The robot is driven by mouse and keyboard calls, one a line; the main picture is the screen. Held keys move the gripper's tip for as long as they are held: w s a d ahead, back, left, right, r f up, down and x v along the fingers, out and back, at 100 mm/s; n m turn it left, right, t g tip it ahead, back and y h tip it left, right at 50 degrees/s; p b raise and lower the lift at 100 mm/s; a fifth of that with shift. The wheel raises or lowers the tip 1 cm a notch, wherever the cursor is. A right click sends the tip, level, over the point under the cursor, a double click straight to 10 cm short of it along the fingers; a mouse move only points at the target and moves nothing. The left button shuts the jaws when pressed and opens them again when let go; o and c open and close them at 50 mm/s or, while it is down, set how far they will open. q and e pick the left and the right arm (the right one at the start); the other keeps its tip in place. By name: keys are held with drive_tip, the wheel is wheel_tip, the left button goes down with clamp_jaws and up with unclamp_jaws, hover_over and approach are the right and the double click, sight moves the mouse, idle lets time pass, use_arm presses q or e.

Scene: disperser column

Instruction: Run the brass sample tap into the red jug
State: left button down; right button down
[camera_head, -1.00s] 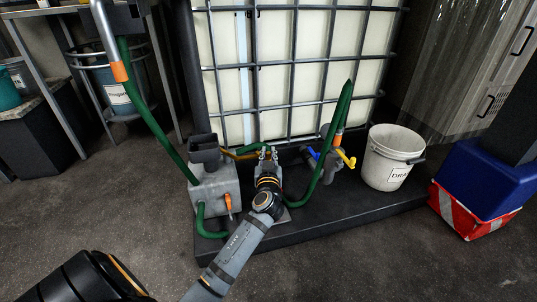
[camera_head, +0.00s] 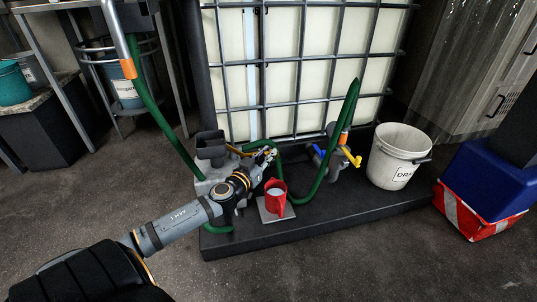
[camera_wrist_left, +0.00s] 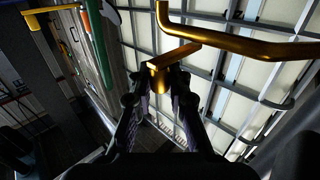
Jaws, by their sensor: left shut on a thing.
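The red jug (camera_head: 275,203) stands upright on a small grey plate (camera_head: 264,214) on the dark platform, with something pale showing inside it. My left gripper (camera_head: 268,157) is above and just behind the jug, reaching in from the left. In the left wrist view the gripper (camera_wrist_left: 160,80) is shut on the brass tap handle (camera_wrist_left: 174,56), with the handle's end between its fingertips. A bent brass pipe (camera_wrist_left: 240,42) passes above it. The tap's outlet and any flow are not clear. My right gripper is not in view.
A caged white tank (camera_head: 290,80) stands behind. A grey box with a funnel (camera_head: 211,146) is left of the jug. Green hoses (camera_head: 318,178) and a blue-and-yellow-handled valve (camera_head: 335,158) are to its right. A white bucket (camera_head: 397,160) stands farther right.

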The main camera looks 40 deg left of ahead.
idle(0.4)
use_arm(q)
drive_tip(key=c, duration=1.3)
unclamp_jaws()
